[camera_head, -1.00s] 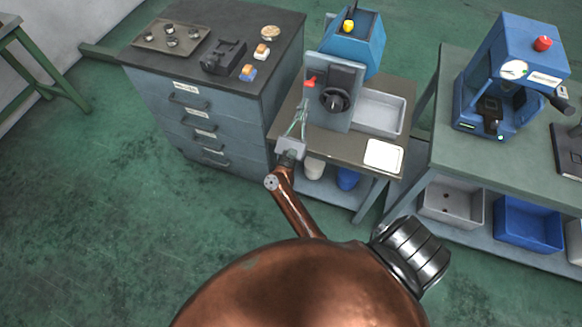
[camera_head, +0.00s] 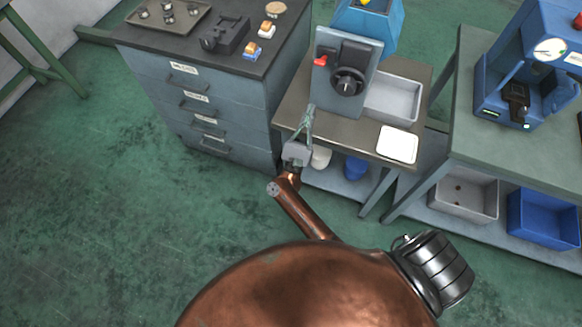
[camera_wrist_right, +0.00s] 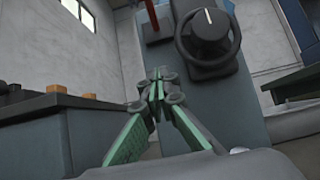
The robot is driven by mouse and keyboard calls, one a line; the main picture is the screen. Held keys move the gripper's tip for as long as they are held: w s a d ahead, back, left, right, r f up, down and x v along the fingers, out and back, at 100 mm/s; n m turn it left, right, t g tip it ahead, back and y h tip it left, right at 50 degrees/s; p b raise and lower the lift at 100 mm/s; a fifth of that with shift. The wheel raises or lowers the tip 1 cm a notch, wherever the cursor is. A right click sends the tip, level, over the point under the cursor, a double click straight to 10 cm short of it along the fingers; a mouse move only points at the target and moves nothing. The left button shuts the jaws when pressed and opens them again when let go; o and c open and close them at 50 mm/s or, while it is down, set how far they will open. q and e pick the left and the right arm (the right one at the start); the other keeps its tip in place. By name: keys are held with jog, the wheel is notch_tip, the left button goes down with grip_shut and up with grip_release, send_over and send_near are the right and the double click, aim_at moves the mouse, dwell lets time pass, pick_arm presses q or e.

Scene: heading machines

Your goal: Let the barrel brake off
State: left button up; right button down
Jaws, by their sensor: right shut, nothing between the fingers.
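A machine with an upright grey plate (camera_head: 330,90) stands on the small table, with a black handwheel (camera_head: 347,82) on its face. A small red lever (camera_head: 320,61) sits at the plate's left edge, up and left of the wheel. The red lever also shows in the right wrist view (camera_wrist_right: 152,14), at the top and beyond the fingers. My right gripper (camera_head: 311,107) is shut and empty, below the lever and clear of it. Its green-padded fingers meet in the right wrist view (camera_wrist_right: 157,78), in front of the plate's lower left. My left gripper is not in view.
A grey bin (camera_head: 392,97) and a white tray (camera_head: 397,144) lie right of the machine. A drawer cabinet (camera_head: 200,100) with small parts on top stands left. A blue press (camera_head: 530,70) stands on the right bench. Floor in front is clear.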

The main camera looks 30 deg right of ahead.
pick_arm(q)
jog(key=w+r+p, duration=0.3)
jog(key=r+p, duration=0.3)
jog(key=p, duration=0.1)
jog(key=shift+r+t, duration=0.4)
pick_arm(e)
jog(key=s+a+f+n+y, duration=0.1)
jog(key=a+f+n+y, duration=0.2)
jog(key=f+n+y, duration=0.3)
jog(key=s+a+f+n+t+y, duration=0.1)
jog(key=a+f+n+y, duration=0.2)
jog(key=f+n+y, duration=0.3)
jog(key=s+a+f+n+y, duration=0.1)
jog(key=f+n+y, duration=0.5)
jog(key=f+n, duration=0.7)
jog(key=shift+s+a+f+n, duration=0.35)
jog(key=shift+a+n, duration=0.55)
jog(key=shift+n, duration=0.6)
jog(key=shift+w, duration=0.1)
